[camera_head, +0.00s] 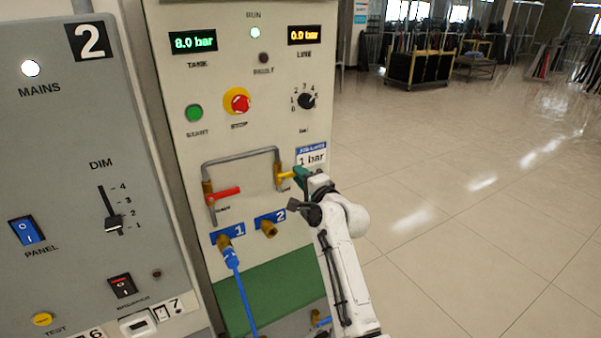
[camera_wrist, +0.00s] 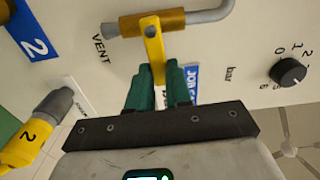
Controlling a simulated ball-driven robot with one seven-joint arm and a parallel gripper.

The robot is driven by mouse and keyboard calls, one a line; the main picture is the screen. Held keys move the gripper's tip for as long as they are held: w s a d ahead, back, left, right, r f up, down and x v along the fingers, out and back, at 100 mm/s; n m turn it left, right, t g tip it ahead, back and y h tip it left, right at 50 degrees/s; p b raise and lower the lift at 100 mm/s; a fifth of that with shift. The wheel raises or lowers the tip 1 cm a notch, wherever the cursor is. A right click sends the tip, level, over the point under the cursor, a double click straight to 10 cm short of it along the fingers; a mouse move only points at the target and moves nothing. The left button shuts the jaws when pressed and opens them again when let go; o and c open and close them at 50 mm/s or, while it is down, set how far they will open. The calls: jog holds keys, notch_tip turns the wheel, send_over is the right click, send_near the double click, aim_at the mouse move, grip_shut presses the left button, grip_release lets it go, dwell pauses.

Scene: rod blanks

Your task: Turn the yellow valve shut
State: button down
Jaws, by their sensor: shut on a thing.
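The yellow valve lever (camera_head: 286,176) sits on a brass valve body (camera_head: 279,183) on the right leg of the grey pipe, above the blue label 2. It points right, across the pipe; in the wrist view the lever (camera_wrist: 154,50) also lies square to the pipe at its brass body (camera_wrist: 128,24). My gripper (camera_head: 300,177) is at the lever's free end. Its green fingers (camera_wrist: 155,84) are shut on that end, which is partly hidden between them. The word VENT is printed beside this valve in the wrist view.
A red lever (camera_head: 224,193) is on the pipe's left leg. A blue hose (camera_head: 236,275) hangs from port 1; port 2 (camera_head: 268,229) is bare. The TANK display (camera_head: 193,42) reads 8.0 bar, LINE (camera_head: 304,35) 0.0. A selector knob (camera_head: 306,101) is above. Open floor lies right.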

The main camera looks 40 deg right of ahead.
jog(key=shift+f+m, duration=0.25)
jog(key=shift+m, duration=0.15)
jog(key=c, duration=1)
grip_release()
jog(key=shift+c, duration=0.2)
jog(key=shift+r, duration=0.1)
jog(key=b+v, duration=0.1)
jog(key=v, duration=1)
jog(key=shift+b, duration=0.3)
jog(key=shift+w, duration=0.1)
